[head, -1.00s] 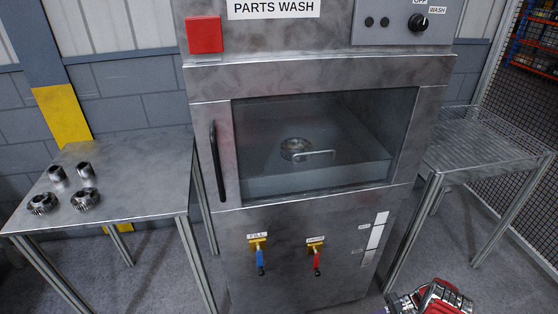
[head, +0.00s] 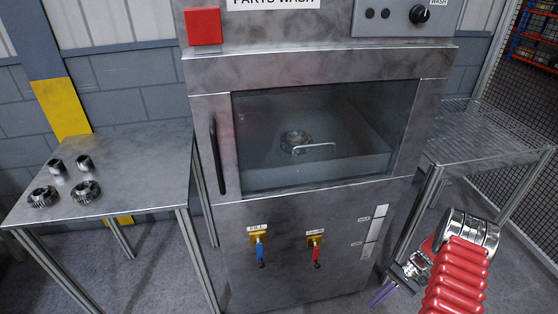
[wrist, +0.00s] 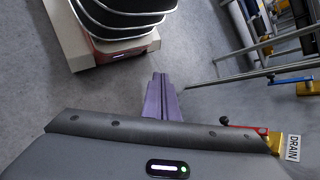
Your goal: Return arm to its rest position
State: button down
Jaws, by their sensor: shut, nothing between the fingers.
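My gripper (head: 383,294) is at the lower right of the head view, in front of the washer's lower right side. It is shut and empty, apart from everything. In the wrist view its purple fingers (wrist: 161,97) are together, above the bare grey floor. My red-sleeved arm (head: 456,280) rises from the bottom right of the head view.
The parts washer (head: 290,235) has its glass door shut, with a metal ring part (head: 296,142) inside. A blue-handled valve (head: 260,252) and a red-handled valve (head: 316,252) stick out in front. Several metal parts lie on the left table (head: 130,180). A wire-rack table (head: 480,140) stands right.

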jog(key=s+a+r+t+h, duration=0.1)
jog(key=a+r+h, duration=0.2)
jog(key=r, duration=1.1)
jog(key=s+a+r+t+h, duration=0.1)
jog(key=a+r+h, duration=0.15)
jog(key=r, duration=1.05)
jog(key=s+a+r+n+t+h, duration=0.1)
jog(key=s+a+r, duration=0.3)
jog(key=r, duration=0.4)
jog(key=s+a+r+n+t+h, duration=0.1)
jog(key=s+a+r+n+t, duration=0.1)
jog(key=s+a+r+t, duration=0.2)
jog(key=s+a+r+n+t+h, duration=0.1)
jog(key=s+a+r, duration=0.3)
jog(key=r, duration=0.7)
jog(key=shift+s+a+r+n+t, duration=0.4)
jog(key=shift+s+t, duration=0.4)
jog(key=shift+s, duration=0.6)
